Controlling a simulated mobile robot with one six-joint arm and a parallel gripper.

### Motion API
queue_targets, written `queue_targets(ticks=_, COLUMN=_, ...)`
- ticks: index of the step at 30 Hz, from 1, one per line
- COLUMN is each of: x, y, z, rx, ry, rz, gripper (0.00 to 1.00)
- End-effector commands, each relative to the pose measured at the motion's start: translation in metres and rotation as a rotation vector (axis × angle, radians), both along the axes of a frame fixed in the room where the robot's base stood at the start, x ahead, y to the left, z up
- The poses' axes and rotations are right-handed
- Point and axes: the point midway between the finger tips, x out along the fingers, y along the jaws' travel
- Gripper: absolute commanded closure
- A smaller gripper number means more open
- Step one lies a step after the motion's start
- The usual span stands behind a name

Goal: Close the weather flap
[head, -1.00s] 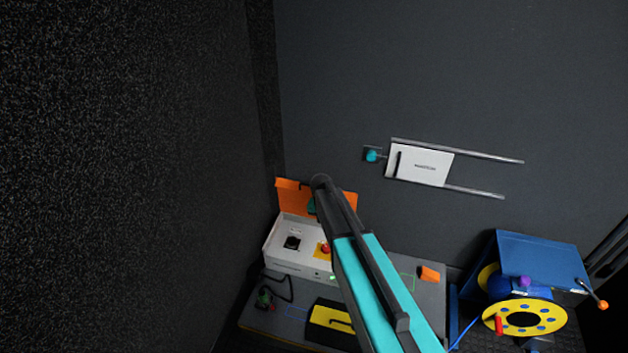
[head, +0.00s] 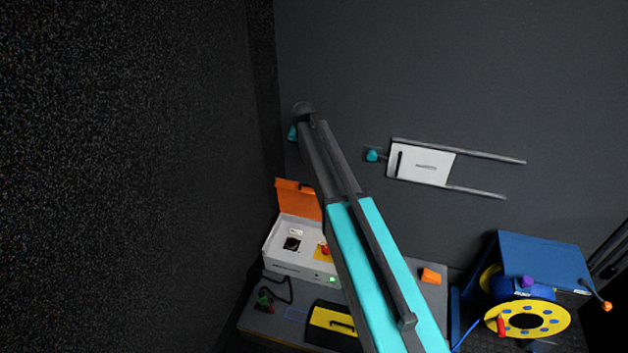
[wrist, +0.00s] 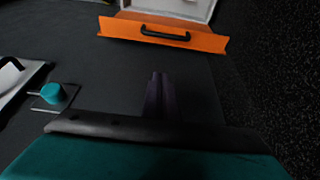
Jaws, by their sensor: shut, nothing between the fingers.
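The weather flap appears to be the orange flap (head: 296,199) on the white box (head: 287,262). It stands open, raised along the box's back edge. In the wrist view the orange flap (wrist: 205,41) spans the top, with a black bar handle (wrist: 165,35) on it and part of the white box's interior beyond. My gripper (wrist: 158,78) is shut and empty, apart from the flap and pointing toward it. In the head view my arm rises in front of the wall, its end above the flap. The fingers are hidden there, and my arm covers the box's right part.
A white sliding panel (head: 421,166) on rails with a teal knob (head: 372,155) is on the back wall. A blue and yellow cable reel (head: 528,319) stands at right. An orange block (head: 430,276) and a yellow-black case (head: 333,324) lie on the bench. A dark wall closes the left.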

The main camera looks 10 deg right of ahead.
Motion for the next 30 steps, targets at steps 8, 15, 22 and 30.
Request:
queue_targets(ticks=8, x=0.000, y=0.000, z=-0.002, rx=0.000, ry=0.001, rz=0.000, gripper=1.00)
queue_targets(ticks=15, x=0.004, y=-0.002, z=-0.010, rx=0.000, ry=0.002, rz=0.000, gripper=1.00)
queue_targets(ticks=22, x=0.014, y=-0.006, z=-0.034, rx=0.000, ry=0.003, rz=0.000, gripper=1.00)
queue_targets(ticks=30, x=0.027, y=-0.012, z=-0.068, rx=0.000, ry=0.003, rz=-0.001, gripper=1.00)
